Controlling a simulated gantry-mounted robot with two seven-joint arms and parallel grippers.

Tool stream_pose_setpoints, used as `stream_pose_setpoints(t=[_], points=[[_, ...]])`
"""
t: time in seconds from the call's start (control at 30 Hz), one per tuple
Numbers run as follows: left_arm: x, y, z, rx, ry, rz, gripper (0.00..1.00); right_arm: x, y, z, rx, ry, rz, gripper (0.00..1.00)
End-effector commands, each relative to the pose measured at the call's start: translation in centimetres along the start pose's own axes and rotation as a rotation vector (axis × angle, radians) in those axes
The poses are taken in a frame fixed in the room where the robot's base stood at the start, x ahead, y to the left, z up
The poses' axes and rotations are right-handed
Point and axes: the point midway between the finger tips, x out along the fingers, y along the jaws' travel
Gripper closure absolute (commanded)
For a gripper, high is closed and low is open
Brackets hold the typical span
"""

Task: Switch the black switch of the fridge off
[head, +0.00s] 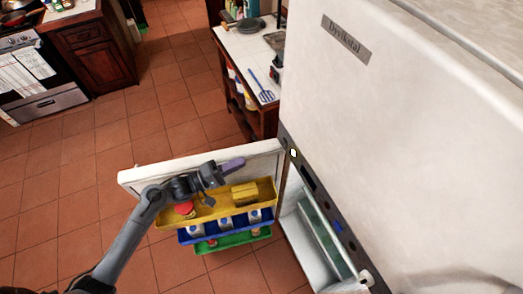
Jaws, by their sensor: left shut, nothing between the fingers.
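The fridge (400,130) is the large off-white appliance on the right of the head view. A dark control strip (323,207) runs slanting along its front, above the open lower compartment. The strip carries a small white square (293,153), a dark elongated part (308,178) and several small round parts lower down. I cannot tell for certain which part is the black switch. My left gripper (236,164) is shut and empty. It appears in front of the open door, left of the strip and apart from it. My right gripper is not in view.
The open fridge door (150,174) extends left, with yellow (265,191), blue and green shelves holding small items. Behind it stands a counter (243,50) with a blue spatula (260,84). A stove (35,75) is at upper left. The tiled floor at left is clear.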

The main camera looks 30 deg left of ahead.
Motion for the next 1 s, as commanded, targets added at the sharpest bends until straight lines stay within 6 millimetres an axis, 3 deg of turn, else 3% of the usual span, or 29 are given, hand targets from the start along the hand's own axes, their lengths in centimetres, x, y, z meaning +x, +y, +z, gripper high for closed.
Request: stream_pose_setpoints(t=[0.23, 0.7, 1.0], points=[[2.8, 0.2, 0.0, 0.001, -0.001, 0.002, 1.0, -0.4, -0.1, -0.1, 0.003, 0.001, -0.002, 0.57], [11.0, 0.2, 0.0, 0.0, -0.001, 0.001, 1.0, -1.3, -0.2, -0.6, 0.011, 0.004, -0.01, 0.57], [13.5, 0.0, 0.0, 0.0, 0.0, 0.0, 1.0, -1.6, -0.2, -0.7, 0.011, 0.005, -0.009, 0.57]])
